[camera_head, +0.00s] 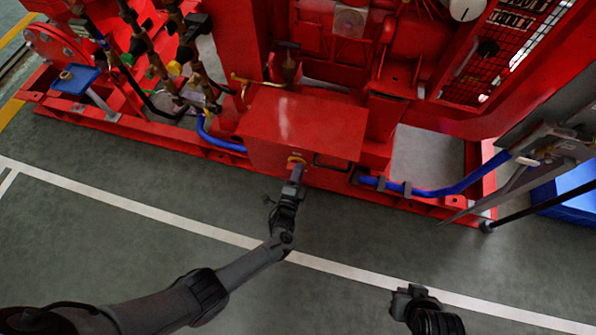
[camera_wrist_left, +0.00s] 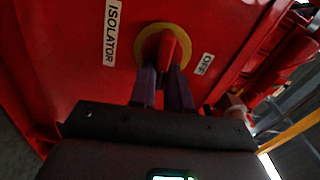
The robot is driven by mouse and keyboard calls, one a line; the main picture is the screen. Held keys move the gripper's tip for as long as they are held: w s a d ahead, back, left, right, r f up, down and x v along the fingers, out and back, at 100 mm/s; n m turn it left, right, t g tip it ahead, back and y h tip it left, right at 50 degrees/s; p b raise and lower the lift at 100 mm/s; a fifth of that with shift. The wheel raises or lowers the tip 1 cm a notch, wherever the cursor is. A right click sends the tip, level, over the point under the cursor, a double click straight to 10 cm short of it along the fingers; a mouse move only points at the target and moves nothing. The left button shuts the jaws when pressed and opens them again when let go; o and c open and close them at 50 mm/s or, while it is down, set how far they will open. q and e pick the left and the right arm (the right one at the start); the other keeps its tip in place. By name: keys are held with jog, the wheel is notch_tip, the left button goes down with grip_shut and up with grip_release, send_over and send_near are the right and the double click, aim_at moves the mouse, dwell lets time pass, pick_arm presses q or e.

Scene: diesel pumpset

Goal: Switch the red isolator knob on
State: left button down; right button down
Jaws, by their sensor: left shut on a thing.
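The red isolator knob (camera_wrist_left: 168,46) sits on a round yellow plate (camera_wrist_left: 145,42) on the face of a red box, in the left wrist view. A white "ISOLATOR" label (camera_wrist_left: 111,32) is left of it and a white "OFF" label (camera_wrist_left: 205,64) is right of it. My left gripper (camera_wrist_left: 164,82) is shut on the knob, one finger on each side. In the head view my left gripper (camera_head: 297,168) reaches the front of the red box (camera_head: 305,125) and hides most of the knob. My right gripper (camera_head: 410,292) hangs over the floor, away from the box; its fingers are unclear.
Blue hoses (camera_head: 430,190) run along the red base frame on both sides of the box. A black handle (camera_head: 331,163) is right of the knob on the box front. A blue container (camera_head: 568,193) stands at the far right. The green floor (camera_head: 130,240) in front is clear.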

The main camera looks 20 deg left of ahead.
pick_arm(q)
jog(key=shift+f+m, duration=0.1)
jog(key=shift+m, duration=0.5)
jog(key=c, duration=1.2)
grip_release()
jog(key=shift+o, duration=0.2)
jog(key=shift+s, duration=0.15)
jog(key=s+p, duration=0.4)
jog(key=s, duration=0.6)
jog(key=shift+s+d, duration=0.25)
jog(key=shift+d, duration=0.15)
